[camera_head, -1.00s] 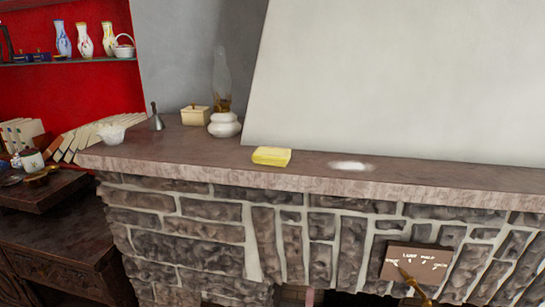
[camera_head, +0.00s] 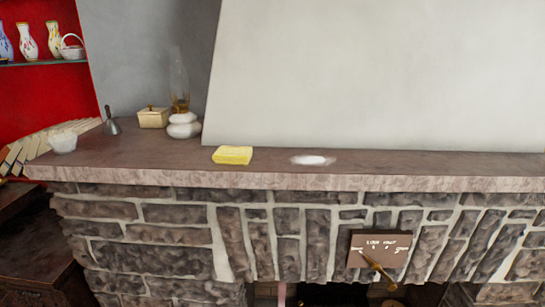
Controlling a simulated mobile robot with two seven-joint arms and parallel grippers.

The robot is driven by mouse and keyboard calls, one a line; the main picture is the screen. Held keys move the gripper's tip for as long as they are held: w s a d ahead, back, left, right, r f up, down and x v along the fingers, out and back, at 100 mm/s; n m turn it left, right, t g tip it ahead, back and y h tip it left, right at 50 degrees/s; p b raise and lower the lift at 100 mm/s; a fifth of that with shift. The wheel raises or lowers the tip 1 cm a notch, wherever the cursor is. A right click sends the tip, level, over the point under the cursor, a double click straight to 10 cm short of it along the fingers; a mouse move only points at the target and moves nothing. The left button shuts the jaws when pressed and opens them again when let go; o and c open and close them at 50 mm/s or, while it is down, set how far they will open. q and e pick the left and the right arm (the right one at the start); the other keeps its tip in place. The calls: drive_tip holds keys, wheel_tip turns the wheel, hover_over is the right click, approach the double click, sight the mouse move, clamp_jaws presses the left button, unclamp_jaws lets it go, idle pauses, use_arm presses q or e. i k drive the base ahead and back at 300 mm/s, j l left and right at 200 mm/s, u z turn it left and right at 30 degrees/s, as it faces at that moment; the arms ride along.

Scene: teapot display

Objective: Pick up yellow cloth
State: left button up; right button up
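The yellow cloth (camera_head: 232,155) lies folded in a small block on the stone mantel shelf (camera_head: 420,165), left of the middle of the head view. A white patch (camera_head: 313,160) is on the shelf just right of it, apart from the cloth. Neither of my grippers is in the head view.
An oil lamp (camera_head: 184,125), a cream box (camera_head: 153,117), a bell (camera_head: 111,122) and a white bowl (camera_head: 63,142) stand on the shelf left of the cloth. A sloping white chimney wall (camera_head: 370,70) rises behind. A sign (camera_head: 380,249) hangs on the stone front below.

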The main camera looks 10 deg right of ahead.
sight(237, 155)
drive_tip(key=l+u, duration=0.1)
drive_tip(key=u, duration=1.55)
drive_tip(key=k, duration=0.6)
